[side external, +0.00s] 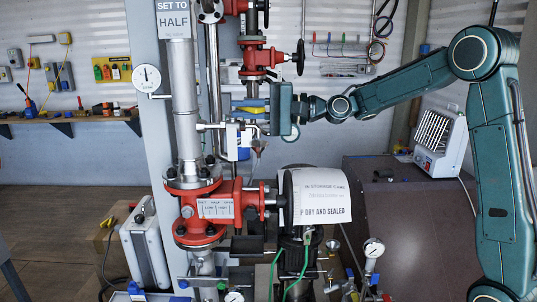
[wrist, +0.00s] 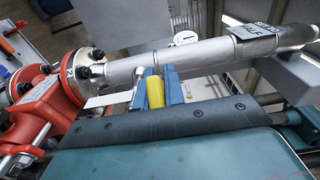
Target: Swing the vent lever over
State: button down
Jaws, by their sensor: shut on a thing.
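The vent lever has a yellow grip, seen in the wrist view (wrist: 154,91) and as a small yellow bar in the side view (side external: 254,110). My gripper (side external: 249,106) is shut on it; its blue fingers show on either side of the yellow grip in the wrist view (wrist: 155,86). The grip lies beside the upright grey pipe (side external: 186,105). The lever's pivot and lower part are largely hidden by my gripper body and cannot be made out.
A red valve body (side external: 211,212) stands below, with a label plate. A smaller red valve (side external: 262,58) is above my gripper. A round gauge (side external: 147,78) and a "SET TO HALF" sign (side external: 174,19) are on the left.

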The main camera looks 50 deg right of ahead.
jog(key=shift+d+n+g+y, duration=0.65)
jog(key=shift+n+g+y, duration=0.35)
jog(key=shift+g+y, duration=0.1)
jog(key=c, duration=1.5)
grip_release()
jog(key=shift+s, duration=0.1)
